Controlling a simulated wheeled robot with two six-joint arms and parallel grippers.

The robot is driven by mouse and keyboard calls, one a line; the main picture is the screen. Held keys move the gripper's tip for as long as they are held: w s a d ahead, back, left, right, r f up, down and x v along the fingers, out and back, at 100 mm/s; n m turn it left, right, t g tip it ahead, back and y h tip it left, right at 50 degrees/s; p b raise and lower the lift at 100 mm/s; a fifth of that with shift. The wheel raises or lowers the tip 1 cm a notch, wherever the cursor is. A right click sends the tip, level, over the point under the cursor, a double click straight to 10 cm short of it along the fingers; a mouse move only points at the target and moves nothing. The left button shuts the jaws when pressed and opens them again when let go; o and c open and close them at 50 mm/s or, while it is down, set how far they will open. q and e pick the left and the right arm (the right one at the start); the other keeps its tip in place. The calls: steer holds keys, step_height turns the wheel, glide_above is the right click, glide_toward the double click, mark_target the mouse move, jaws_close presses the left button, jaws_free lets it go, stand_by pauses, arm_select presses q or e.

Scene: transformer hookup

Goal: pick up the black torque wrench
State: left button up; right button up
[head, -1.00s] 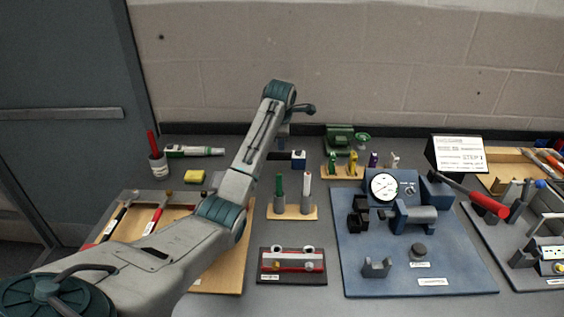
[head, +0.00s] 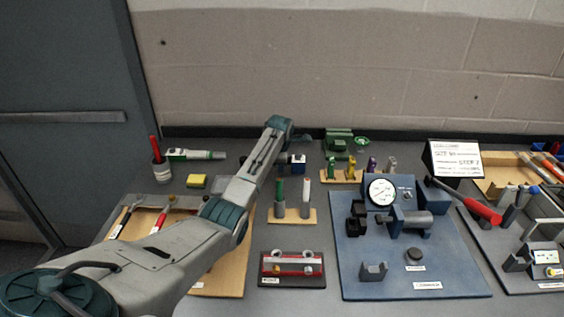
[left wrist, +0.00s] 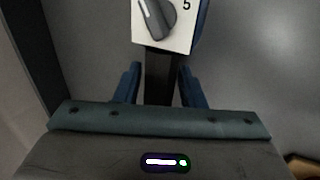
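My left gripper (left wrist: 160,84) is low over the bench in the left wrist view. Its blue fingers stand apart on either side of a black bar (left wrist: 158,68), with narrow gaps visible. The bar joins a blue block with a white face (left wrist: 182,35), a dark knob and a "5"; the block (head: 298,163) shows beside my arm in the head view. I cannot tell whether this is the black torque wrench. A black-handled tool (head: 123,220) and a red-handled tool (head: 160,219) lie in the wooden tray (head: 238,270) at left. My right gripper is out of view.
A blue plate (head: 350,275) with a gauge is at right. A yellow sponge (head: 196,181) and cup (head: 161,171) are at left.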

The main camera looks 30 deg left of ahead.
arm_select(q)
steer(key=shift+c, duration=0.5)
jaws_close()
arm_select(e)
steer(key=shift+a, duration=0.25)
arm_select(q)
steer(key=shift+r, duration=0.1)
